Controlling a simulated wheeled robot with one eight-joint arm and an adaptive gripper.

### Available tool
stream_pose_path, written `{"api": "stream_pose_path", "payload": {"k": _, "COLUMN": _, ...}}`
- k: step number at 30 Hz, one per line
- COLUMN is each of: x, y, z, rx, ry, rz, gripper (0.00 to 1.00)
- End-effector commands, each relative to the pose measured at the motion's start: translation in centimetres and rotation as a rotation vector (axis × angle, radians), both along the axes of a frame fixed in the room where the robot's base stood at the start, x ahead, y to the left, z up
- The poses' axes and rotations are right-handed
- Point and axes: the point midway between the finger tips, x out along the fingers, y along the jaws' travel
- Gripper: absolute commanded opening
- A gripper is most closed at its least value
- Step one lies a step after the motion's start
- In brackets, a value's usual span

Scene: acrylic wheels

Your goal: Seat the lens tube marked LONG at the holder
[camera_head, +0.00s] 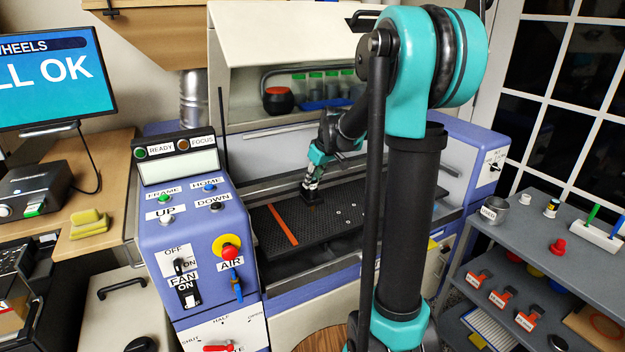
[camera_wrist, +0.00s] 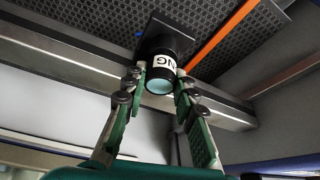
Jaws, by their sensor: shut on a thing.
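My gripper (camera_wrist: 160,79) is shut on a short black tube (camera_wrist: 172,44) in the wrist view, with one green finger on each side. The tube has a white label showing "NG", the rest turned out of sight, and a pale teal lens at its near end. Its far end meets a dark square block (camera_wrist: 153,28) over the black perforated bed; I cannot tell if this is the holder or whether the tube is seated in it. In the head view my gripper (camera_head: 312,184) points down over the bed (camera_head: 345,195) inside the open machine, and the tube is too small to read.
An orange strip (camera_head: 281,225) and several small pale discs lie on the bed. The machine's lid (camera_head: 285,35) is raised above my arm. A control panel (camera_head: 190,215) stands at left. A grey shelf cart (camera_head: 545,240) with a cup (camera_head: 494,209) stands at right.

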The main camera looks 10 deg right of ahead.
Motion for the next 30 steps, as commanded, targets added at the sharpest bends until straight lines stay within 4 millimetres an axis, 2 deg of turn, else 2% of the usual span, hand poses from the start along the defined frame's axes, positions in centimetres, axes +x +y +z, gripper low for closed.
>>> {"api": "stream_pose_path", "payload": {"k": 1, "x": 0.0, "y": 0.0, "z": 0.0, "rx": -0.001, "ry": 0.001, "rz": 0.0, "gripper": 0.31}}
{"api": "stream_pose_path", "payload": {"k": 6, "x": 0.0, "y": 0.0, "z": 0.0, "rx": -0.001, "ry": 0.001, "rz": 0.0, "gripper": 0.51}}
{"api": "stream_pose_path", "payload": {"k": 17, "x": -0.1, "y": -0.1, "z": 0.3, "rx": 0.0, "ry": 0.0, "rz": 0.0, "gripper": 0.51}}
{"api": "stream_pose_path", "payload": {"k": 22, "x": -0.9, "y": -0.6, "z": 2.4, "rx": 0.001, "ry": 0.0, "rz": -0.002, "gripper": 0.51}}
{"api": "stream_pose_path", "payload": {"k": 30, "x": -2.6, "y": -1.7, "z": 7.5, "rx": 0.0, "ry": 0.001, "rz": -0.001, "gripper": 0.51}}
